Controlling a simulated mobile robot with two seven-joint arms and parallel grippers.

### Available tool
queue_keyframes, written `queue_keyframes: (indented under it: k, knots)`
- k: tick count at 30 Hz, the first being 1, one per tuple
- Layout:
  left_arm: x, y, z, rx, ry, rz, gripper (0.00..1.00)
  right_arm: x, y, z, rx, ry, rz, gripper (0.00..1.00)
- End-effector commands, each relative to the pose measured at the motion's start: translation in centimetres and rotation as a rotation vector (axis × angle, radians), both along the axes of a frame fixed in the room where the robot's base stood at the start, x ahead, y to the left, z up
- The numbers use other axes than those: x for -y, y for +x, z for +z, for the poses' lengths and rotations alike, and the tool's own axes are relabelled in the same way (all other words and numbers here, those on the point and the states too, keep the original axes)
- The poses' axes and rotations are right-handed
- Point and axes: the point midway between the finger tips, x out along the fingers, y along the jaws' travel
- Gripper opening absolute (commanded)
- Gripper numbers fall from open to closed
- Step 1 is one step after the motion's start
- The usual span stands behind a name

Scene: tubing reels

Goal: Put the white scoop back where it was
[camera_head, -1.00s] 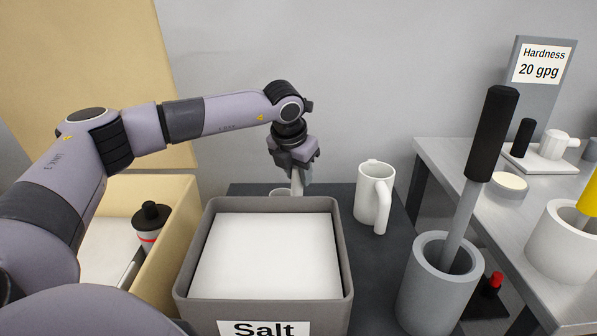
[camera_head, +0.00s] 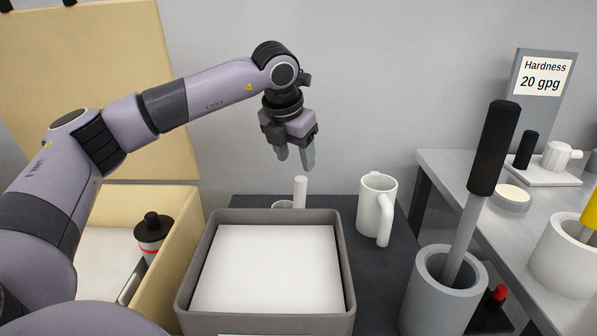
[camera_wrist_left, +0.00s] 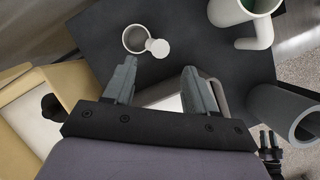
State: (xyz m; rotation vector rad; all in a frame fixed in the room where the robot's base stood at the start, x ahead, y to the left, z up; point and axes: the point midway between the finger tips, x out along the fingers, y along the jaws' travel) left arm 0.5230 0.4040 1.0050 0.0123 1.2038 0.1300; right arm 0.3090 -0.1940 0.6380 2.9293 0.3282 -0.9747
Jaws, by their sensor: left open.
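The white scoop (camera_head: 300,192) stands on the dark surface just behind the salt bin, with its handle upright. Its round cup is partly hidden by the bin's back rim in the head view. In the left wrist view, the scoop's cup (camera_wrist_left: 135,39) and handle top show from above, just beyond the fingertips. My left gripper (camera_head: 295,158) is open and empty, above the scoop's handle and apart from it. In the left wrist view its fingers (camera_wrist_left: 159,68) are spread with nothing between them.
The grey salt bin (camera_head: 345,270) is in front of the scoop. A white mug (camera_head: 376,208) stands to its right. A tan box (camera_head: 180,235) holds a dark-capped bottle (camera_head: 152,235) at left. A grey pot (camera_head: 425,295) with a tall black-handled tool stands at front right.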

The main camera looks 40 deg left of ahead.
Motion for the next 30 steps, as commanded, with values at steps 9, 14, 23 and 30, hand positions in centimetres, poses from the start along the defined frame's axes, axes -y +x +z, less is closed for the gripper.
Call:
queue_keyframes:
  k: [9, 14, 23, 30]
  knots:
    - [0.3, -1.0, 2.5, 0.000, 0.000, 0.000, 0.56, 0.1, 0.0, -0.1, -0.002, -0.005, 0.004, 0.43]
    - [0.3, -1.0, 2.5, 0.000, 0.000, 0.000, 0.56, 0.1, -0.1, -0.1, -0.002, -0.005, 0.004, 0.43]
    - [0.3, -1.0, 2.5, 0.000, 0.000, 0.000, 0.56, 0.1, -0.1, 0.0, -0.002, -0.004, 0.002, 0.43]
    - [0.3, -1.0, 2.5, -0.001, 0.000, 0.000, 0.56, -0.1, 0.0, 0.0, -0.002, 0.004, -0.004, 0.43]
